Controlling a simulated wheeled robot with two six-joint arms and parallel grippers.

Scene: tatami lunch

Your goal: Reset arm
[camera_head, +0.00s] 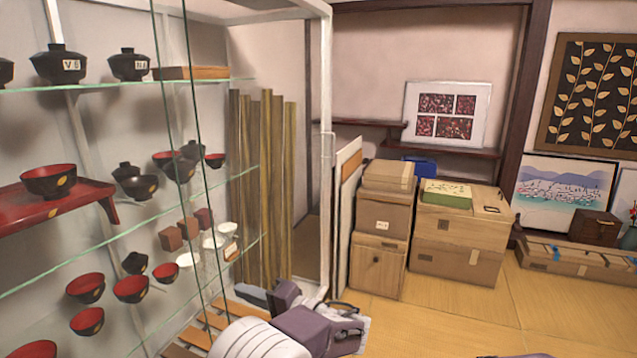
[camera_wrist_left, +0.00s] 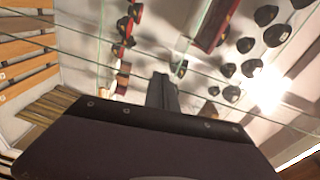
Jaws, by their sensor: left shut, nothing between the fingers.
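My left gripper (camera_head: 250,296) is low in the head view, in front of the lower part of the glass display shelf (camera_head: 150,227). Its arm enters from the bottom edge, white and grey-purple. In the left wrist view the dark fingers (camera_wrist_left: 162,92) are together and hold nothing. They point toward the shelf, where bowls show beyond them. My right gripper is not in view.
Black and red lacquer bowls (camera_head: 59,64) stand on the glass shelves, with a red stand (camera_head: 60,203) at left. Bamboo poles (camera_head: 265,190) lean by the frame. Stacked boxes (camera_head: 380,240) stand right of it. Open tatami (camera_head: 440,310) lies at lower right.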

